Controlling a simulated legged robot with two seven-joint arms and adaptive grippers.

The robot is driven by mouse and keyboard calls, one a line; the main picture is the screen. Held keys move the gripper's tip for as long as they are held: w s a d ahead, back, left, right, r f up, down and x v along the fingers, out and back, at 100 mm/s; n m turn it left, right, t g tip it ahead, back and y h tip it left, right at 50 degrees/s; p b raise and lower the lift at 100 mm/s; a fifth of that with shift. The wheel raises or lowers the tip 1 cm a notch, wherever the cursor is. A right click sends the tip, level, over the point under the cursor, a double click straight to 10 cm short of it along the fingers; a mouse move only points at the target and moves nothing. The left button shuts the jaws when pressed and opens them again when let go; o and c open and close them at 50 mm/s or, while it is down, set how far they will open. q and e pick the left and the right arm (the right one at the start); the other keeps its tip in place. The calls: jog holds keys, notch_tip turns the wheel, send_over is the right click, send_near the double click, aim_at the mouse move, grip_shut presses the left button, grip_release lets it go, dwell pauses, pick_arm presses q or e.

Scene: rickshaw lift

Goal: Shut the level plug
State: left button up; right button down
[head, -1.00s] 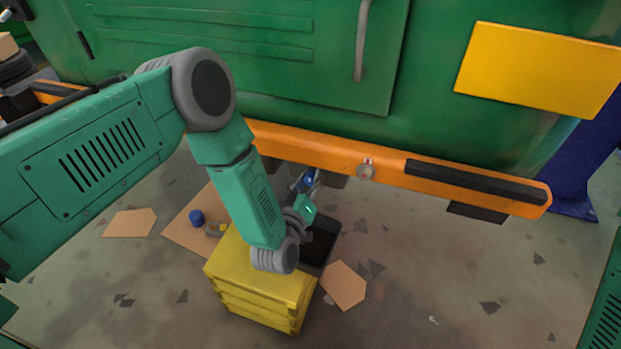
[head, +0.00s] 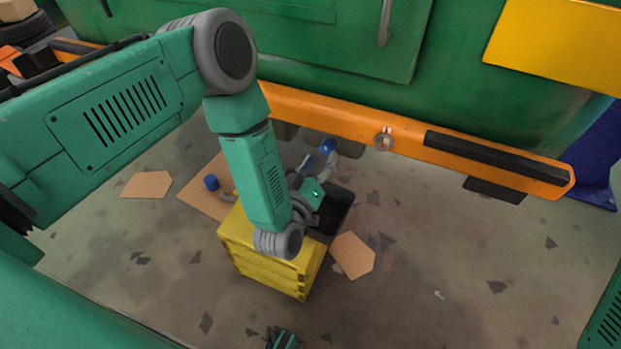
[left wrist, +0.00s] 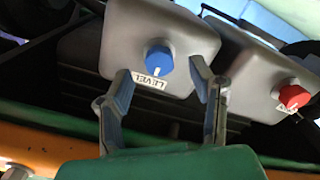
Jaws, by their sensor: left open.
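The level plug is a blue round knob (left wrist: 158,61) with a white mark that points down to the LEVEL label (left wrist: 149,80). It sits on a grey housing (left wrist: 180,22) in the left wrist view. My left gripper (left wrist: 161,70) is open, with one finger on each side of the knob and gaps visible between fingers and knob. In the head view my left gripper (head: 319,163) is low by the orange bumper, above a dark tray. Whether the blue spot there is the plug or a finger pad, I cannot tell.
A red knob (left wrist: 294,97) is on a second grey housing to the right. The orange bumper (head: 330,112) runs across the green vehicle. A yellow crate (head: 270,258) and the dark tray (head: 336,208) stand under my left forearm. Floor to the right is mostly clear.

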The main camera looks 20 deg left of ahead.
pick_arm(q)
jog(key=s, duration=0.7)
jog(key=shift+s+a+f, duration=0.15)
jog(key=shift+s, duration=0.25)
jog(key=s+d+f+m+g+h, duration=0.2)
jog(key=s+f+m+g+h, duration=0.25)
jog(key=s+f+g, duration=0.3)
jog(key=s+a+m+g+y+p, duration=0.1)
jog(key=s+a+g+y, duration=0.4)
jog(key=s+a+g, duration=0.5)
jog(key=s+a+m, duration=0.1)
jog(key=s+a, duration=0.2)
jog(key=s, duration=0.4)
jog(key=shift+r+p, duration=0.3)
